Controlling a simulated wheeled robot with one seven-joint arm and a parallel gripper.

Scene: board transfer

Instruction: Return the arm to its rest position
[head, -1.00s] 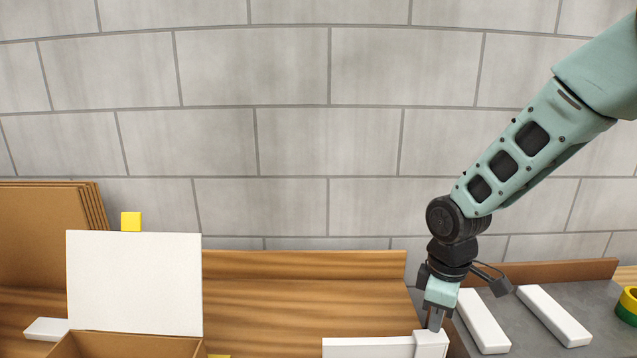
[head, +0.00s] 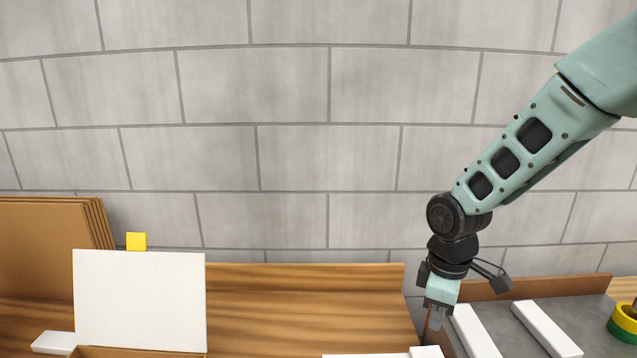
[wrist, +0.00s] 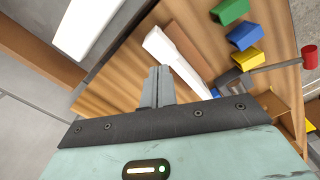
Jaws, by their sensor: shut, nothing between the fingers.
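My gripper (head: 437,322) hangs pointing down at the right of the head view, its fingers together and empty. It is just above the right end of a white piece (head: 380,355) at the bottom edge of the picture. In the wrist view the closed fingers (wrist: 158,85) show in the middle, with a long white piece (wrist: 178,62) beside and beyond their tips. Most of that piece is outside the head view. My arm reaches in from the upper right, bent at the wrist joint.
A grey surface (head: 500,318) at right holds two white bars and a green and yellow roll (head: 625,322). A white panel (head: 140,300) stands at left before brown boards (head: 45,245). The wrist view shows green (wrist: 229,11), blue (wrist: 245,35) and yellow (wrist: 247,59) blocks.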

